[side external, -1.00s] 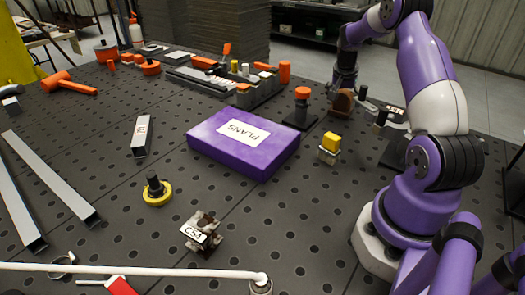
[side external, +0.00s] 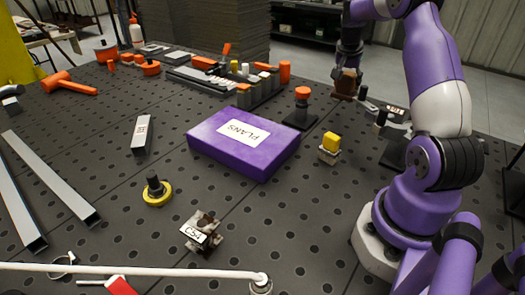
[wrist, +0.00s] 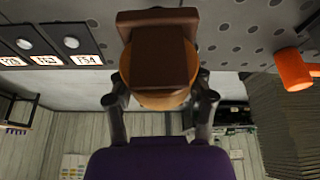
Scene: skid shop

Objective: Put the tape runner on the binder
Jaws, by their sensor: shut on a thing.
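The binder is a purple, flat box-like thing (side external: 243,145) with a white PLANS label, lying on the dark perforated table left of my arm. My gripper (side external: 347,72) is shut on a brown piece (side external: 346,84), which I take to be the tape runner. In the wrist view the brown piece (wrist: 160,58) has a square block and a rounded tan part, held between the two fingers of my gripper (wrist: 160,98). It hangs above the table, behind and to the right of the binder, apart from it. The binder's top is bare except for its label.
An orange-topped black post (side external: 301,108) and a yellow-topped block (side external: 330,147) stand right of the binder. A rack with orange and white pieces (side external: 240,88) lies behind it. A yellow-ringed knob (side external: 157,190) and a C54-labelled part (side external: 203,232) lie in front.

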